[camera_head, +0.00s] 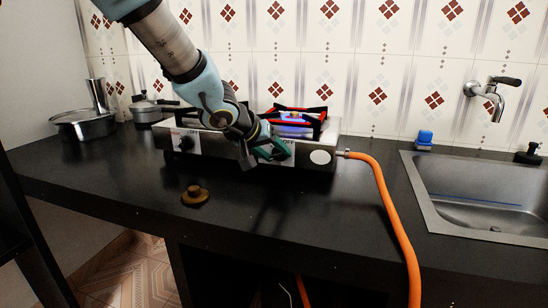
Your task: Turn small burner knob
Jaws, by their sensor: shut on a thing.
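The gas stove (205,143) stands on the black counter against the tiled wall. Its left knob (186,143) is dark and in plain view on the front panel. My gripper (268,153) is at the right part of the front panel, shut at the place of the right knob. That knob is hidden by the gripper and its angle cannot be told. Blue flame (293,123) burns at the right burner, under a grate (312,111) with a red-orange glow. My arm hides the left burner.
An orange hose (383,195) runs from the stove's right end down over the counter front. A small brown object (194,194) lies in front of the stove. Pots (86,126) stand at left. A sink (475,192) is at right. The counter between hose and sink is clear.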

